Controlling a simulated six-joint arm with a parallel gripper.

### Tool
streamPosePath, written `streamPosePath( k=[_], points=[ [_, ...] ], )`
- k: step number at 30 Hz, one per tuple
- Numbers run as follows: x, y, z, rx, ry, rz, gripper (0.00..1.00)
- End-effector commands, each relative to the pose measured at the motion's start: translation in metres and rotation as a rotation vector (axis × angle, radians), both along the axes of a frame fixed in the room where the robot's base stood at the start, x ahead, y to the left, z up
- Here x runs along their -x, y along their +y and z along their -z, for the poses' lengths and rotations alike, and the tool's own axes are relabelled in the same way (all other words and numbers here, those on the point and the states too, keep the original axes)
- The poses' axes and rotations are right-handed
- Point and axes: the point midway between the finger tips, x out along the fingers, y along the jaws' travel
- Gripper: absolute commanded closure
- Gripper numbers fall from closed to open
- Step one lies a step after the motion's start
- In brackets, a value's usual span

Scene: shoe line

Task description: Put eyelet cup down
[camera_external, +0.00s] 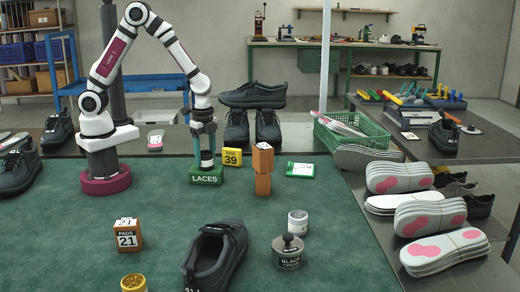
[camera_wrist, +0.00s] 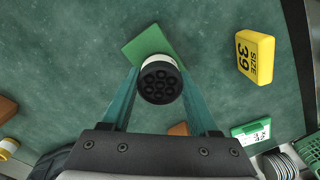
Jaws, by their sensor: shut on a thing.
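My gripper (camera_wrist: 160,88) is shut on the eyelet cup, a small round cup with a pale side and a dark top of several ring shapes (camera_wrist: 160,83). In the external view, my gripper (camera_external: 206,155) points straight down with the cup (camera_external: 207,164) upright between its teal fingers. The cup is right over the green LACES block (camera_external: 206,180); I cannot tell whether it touches it. The block also shows partly behind the cup in the wrist view (camera_wrist: 143,45).
A yellow SIZE 39 block (camera_external: 232,157) stands close on the right, with stacked brown blocks (camera_external: 263,183) beyond. The green mat between is clear.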

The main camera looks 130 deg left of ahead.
Motion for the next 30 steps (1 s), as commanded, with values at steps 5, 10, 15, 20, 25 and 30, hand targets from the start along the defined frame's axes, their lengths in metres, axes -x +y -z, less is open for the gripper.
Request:
streamPosePath(
  k=[5,10,15,20,25,30],
  points=[
    [0.000,0.000,0.000,0.000,0.000,0.000,1.00],
    [0.000,0.000,0.003,0.000,0.000,0.000,0.30],
    [0.000,0.000,0.002,0.000,0.000,0.000,0.09],
    [0.000,0.000,0.002,0.000,0.000,0.000,0.09],
    [-0.001,0.001,-0.012,-0.003,-0.003,0.001,0.09],
    [-0.001,0.001,-0.061,-0.005,-0.005,0.000,0.09]
  ],
)
